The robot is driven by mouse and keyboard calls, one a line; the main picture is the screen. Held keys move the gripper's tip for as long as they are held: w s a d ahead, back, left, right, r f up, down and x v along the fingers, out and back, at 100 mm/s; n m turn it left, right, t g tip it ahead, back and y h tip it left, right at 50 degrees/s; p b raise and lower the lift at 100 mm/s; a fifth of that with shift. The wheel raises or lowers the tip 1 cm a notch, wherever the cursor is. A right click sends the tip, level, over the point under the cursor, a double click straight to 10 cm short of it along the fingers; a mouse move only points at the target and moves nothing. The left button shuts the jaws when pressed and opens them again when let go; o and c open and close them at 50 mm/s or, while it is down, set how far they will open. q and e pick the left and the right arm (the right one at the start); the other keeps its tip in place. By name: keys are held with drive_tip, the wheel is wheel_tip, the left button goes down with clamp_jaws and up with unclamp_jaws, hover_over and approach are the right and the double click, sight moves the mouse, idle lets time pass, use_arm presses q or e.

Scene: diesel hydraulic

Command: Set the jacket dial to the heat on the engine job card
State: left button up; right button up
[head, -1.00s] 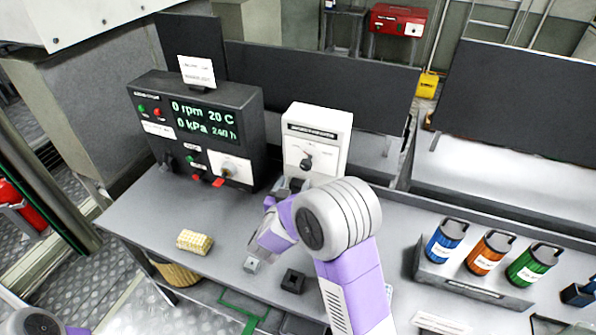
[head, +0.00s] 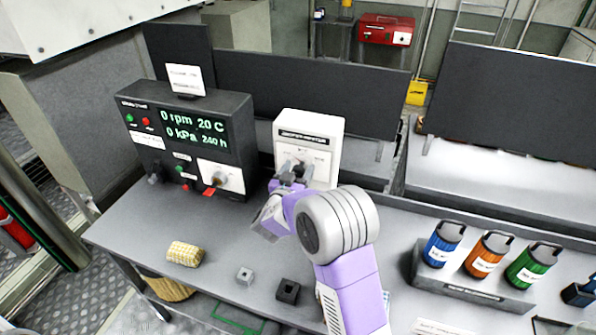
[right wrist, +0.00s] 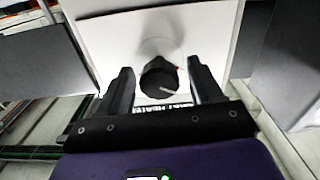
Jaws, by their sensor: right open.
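The white jacket heater box (head: 325,135) stands at the back of the bench with a dark dial on its front. In the right wrist view the round black dial (right wrist: 159,77) sits between the two fingers of my open right gripper (right wrist: 160,88), with a gap on each side. It has a pale pointer mark. In the head view my right gripper (head: 290,168) is in front of the box and hides most of the dial. The card (head: 185,79) on top of the dark control panel (head: 235,115) is too small to read. My left gripper is not in view.
The panel display shows 0 rpm, 20 C, 0 kPa and 240 h. Blue, orange and green canisters (head: 488,255) stand in a rack at right.

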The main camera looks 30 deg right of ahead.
drive_tip(key=c, duration=1)
drive_tip(key=m+b, duration=0.2)
drive_tip(key=m, duration=0.1)
drive_tip(key=shift+f+b, duration=0.2)
drive_tip(key=shift+b, duration=0.2)
drive_tip(key=m+b, duration=0.3)
drive_tip(key=shift+s+d+m, duration=0.1)
drive_tip(key=shift+m, duration=0.2)
drive_tip(key=m+b, duration=0.5)
drive_tip(key=shift+r, duration=0.1)
